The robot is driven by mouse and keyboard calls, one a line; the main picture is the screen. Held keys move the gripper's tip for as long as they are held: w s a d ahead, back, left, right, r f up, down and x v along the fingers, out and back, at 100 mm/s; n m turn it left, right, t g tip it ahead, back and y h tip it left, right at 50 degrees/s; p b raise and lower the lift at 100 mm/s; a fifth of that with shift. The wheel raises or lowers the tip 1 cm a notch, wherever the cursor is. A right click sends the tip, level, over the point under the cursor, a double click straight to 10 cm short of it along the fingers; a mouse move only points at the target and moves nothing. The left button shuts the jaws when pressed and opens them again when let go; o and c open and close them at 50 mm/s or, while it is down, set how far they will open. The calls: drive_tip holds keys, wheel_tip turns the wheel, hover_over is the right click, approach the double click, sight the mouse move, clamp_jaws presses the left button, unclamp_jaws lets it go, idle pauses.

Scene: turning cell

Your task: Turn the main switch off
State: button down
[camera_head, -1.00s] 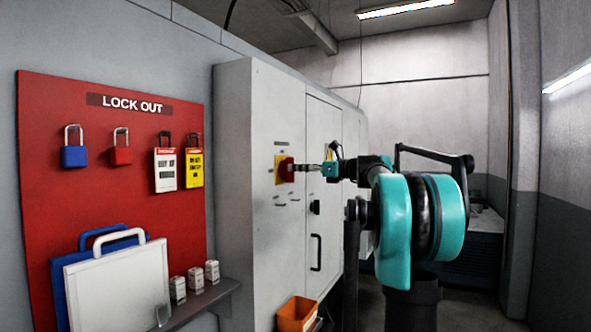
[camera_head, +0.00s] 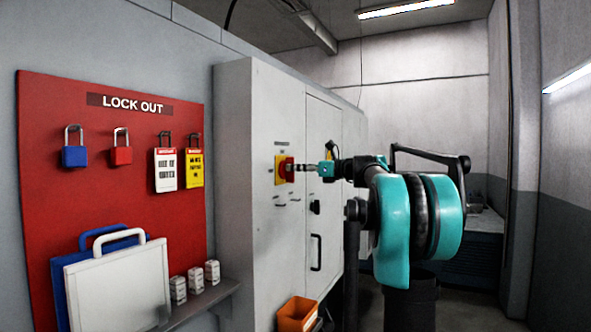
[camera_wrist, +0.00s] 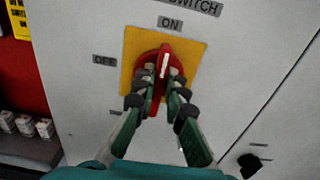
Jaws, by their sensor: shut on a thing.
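The main switch is a red rotary handle (camera_wrist: 164,62) on a yellow plate (camera_wrist: 193,50), on the grey cabinet front. In the wrist view its white mark points up towards the ON label; the OFF label (camera_wrist: 104,60) is to the left. In the head view the switch (camera_head: 285,170) is at the cabinet's upper left. My gripper (camera_wrist: 157,92) is shut on the red handle, with one finger on each side of it. The fingers hide parts of the handle's sides. In the head view my gripper (camera_head: 298,168) reaches the switch from the right.
A red LOCK OUT board (camera_head: 120,190) with padlocks and tags hangs at the left. A shelf (camera_head: 205,302) with small white boxes is below it. An orange bin (camera_head: 297,314) stands below the cabinet. A door handle (camera_head: 316,252) sticks out below right of the switch.

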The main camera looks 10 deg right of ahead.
drive_tip(key=n, duration=0.9)
drive_tip(key=shift+s+a+f, duration=0.15)
drive_tip(key=shift+s+a, duration=0.05)
drive_tip(key=shift+s, duration=0.1)
drive_tip(key=n, duration=0.4)
drive_tip(key=shift+f+n, duration=0.15)
drive_tip(key=shift+n, duration=0.25)
drive_tip(key=shift+s+f+n, duration=0.1)
drive_tip(key=shift+f+n, duration=0.1)
drive_tip(key=shift+n, duration=1.9)
drive_tip(key=c, duration=1.6)
unclamp_jaws()
